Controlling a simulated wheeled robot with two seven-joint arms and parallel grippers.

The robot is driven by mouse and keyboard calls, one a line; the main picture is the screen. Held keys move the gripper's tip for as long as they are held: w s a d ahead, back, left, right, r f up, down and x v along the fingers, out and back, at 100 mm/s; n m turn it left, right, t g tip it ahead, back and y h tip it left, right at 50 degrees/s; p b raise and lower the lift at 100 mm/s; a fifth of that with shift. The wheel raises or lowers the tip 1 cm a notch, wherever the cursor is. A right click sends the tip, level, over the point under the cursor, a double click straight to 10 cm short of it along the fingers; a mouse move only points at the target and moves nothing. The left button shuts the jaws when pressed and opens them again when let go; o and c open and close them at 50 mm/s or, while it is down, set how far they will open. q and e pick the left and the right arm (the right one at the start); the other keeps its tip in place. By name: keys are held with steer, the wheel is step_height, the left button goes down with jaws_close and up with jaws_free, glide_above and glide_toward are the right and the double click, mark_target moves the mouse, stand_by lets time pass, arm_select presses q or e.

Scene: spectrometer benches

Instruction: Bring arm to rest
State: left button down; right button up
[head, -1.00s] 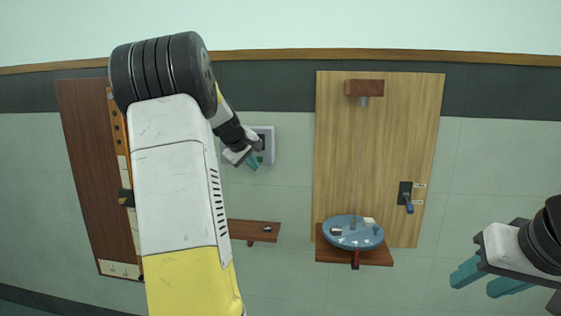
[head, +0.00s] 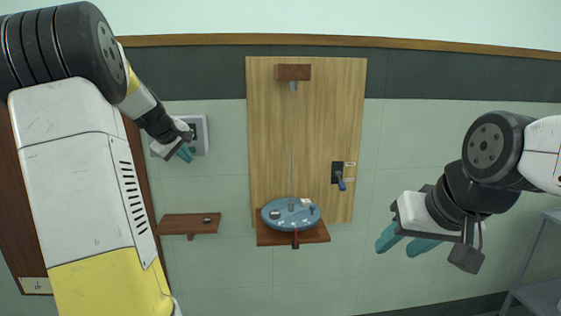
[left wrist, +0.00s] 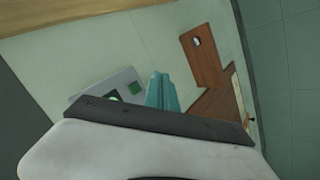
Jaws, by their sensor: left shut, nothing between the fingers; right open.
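My left arm fills the left side of the head view, bent at a black joint. My left gripper (head: 184,153), with teal fingertips held together and empty, is in front of the grey wall box (head: 202,134). In the left wrist view its teal fingers (left wrist: 161,92) show beside the grey box (left wrist: 120,88), which has a green button. I cannot tell the exact gap between fingers and box. My right gripper (head: 406,244) is at the lower right of the head view, its teal fingers apart, with nothing between them.
A light wooden board (head: 325,110) on the wall carries a brown block (head: 293,72) on top and a black-and-blue handle (head: 339,178). A blue round tray (head: 277,223) with small parts sits on a brown shelf (head: 313,237). A small shelf (head: 175,225) holds a dark item. A grey rack (head: 537,290) stands lower right.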

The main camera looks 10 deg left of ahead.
arm_select(q)
steer(key=s+d+r+m+g+h, duration=0.1)
steer(key=s+d+r+m, duration=0.15)
steer(key=s+d, duration=0.55)
steer(key=s+d+r+m+h, duration=0.1)
steer(key=s+d+m, duration=0.35)
steer(key=d, duration=0.45)
steer(key=s+d+f+m, duration=0.2)
steer(key=s+d, duration=0.1)
steer(key=s, duration=0.3)
steer(key=s+d+f+m+g, duration=0.1)
steer(key=s+d+f+m, duration=0.1)
steer(key=s, duration=0.5)
steer(key=s+d+f+m, duration=0.2)
steer(key=s+d, duration=0.2)
steer(key=s, duration=0.3)
steer(key=shift+s+d+g, duration=0.25)
steer(key=shift+g, duration=0.15)
arm_select(e)
steer(key=shift+c, duration=0.2)
